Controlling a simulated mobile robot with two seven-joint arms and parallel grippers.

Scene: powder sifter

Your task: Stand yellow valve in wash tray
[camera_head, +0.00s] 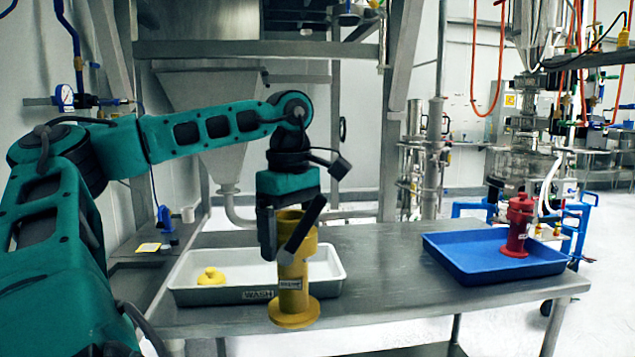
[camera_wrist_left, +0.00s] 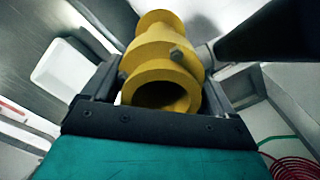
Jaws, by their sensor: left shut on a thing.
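The yellow valve (camera_head: 293,277) is a flanged cylinder held upright by my left gripper (camera_head: 285,228), which is shut on its upper part. In the head view the valve overlaps the front right of the wash tray, and its lower flange shows below the tray's front wall. I cannot tell its exact height above the table. In the left wrist view the valve (camera_wrist_left: 165,75) sits between the fingers with its open end toward the camera. The white wash tray (camera_head: 215,296) lies on the metal table with a "WASH" label on its front. My right gripper is not in view.
A small yellow object (camera_head: 211,277) lies in the left of the wash tray. A blue tray (camera_head: 490,268) with a red valve (camera_head: 517,227) stands on the right of the metal table (camera_head: 400,290). The tabletop between the trays is clear. A steel frame post (camera_head: 394,150) rises behind.

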